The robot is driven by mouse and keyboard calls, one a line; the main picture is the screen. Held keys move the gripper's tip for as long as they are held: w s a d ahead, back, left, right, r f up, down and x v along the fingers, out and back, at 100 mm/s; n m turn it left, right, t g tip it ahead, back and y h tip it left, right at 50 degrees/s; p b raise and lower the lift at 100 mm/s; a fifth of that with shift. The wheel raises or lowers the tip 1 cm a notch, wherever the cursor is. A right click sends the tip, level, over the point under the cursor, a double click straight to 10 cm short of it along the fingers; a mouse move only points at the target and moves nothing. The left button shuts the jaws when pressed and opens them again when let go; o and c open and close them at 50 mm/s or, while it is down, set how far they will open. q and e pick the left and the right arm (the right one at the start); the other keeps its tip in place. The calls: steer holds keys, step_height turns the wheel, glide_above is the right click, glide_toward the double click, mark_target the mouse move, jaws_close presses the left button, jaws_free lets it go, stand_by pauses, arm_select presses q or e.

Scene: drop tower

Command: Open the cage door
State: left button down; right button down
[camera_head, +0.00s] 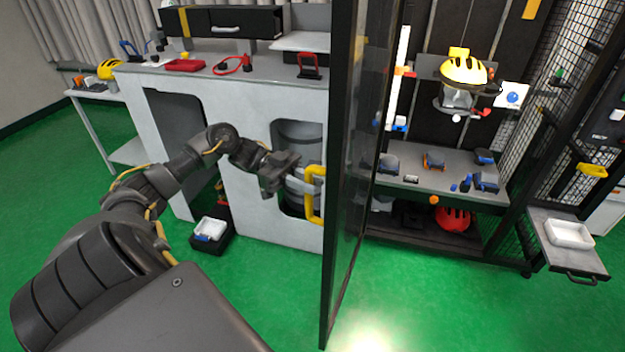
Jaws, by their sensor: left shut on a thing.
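The cage door (335,270) is a tall black-framed panel in the middle of the head view. It stands nearly edge-on to me, swung out from the cage, and the cage interior shows to its right. A yellow handle (313,208) sits on the left side of the door. My left gripper (305,181) reaches in from the left and is shut on the yellow handle. The fingertips are small and partly hidden at the handle. My right gripper is not in view.
Inside the cage, a yellow helmet (463,70) sits above a grey shelf (415,187) with several small devices. A red helmet (453,219) lies below. A drawer (575,258) sticks out at right. A grey workbench (265,208) stands left of the door. Green floor before the cage is clear.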

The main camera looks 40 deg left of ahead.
arm_select(q)
steer(key=c, duration=1.4)
jaws_free()
steer(key=a+b, duration=0.3)
steer(key=s+a+b, duration=0.1)
steer(key=a+b, duration=0.2)
steer(key=a, duration=0.1)
steer(key=a+b, duration=0.3)
steer(key=shift+s+a, duration=0.35)
steer(key=shift+a, duration=0.05)
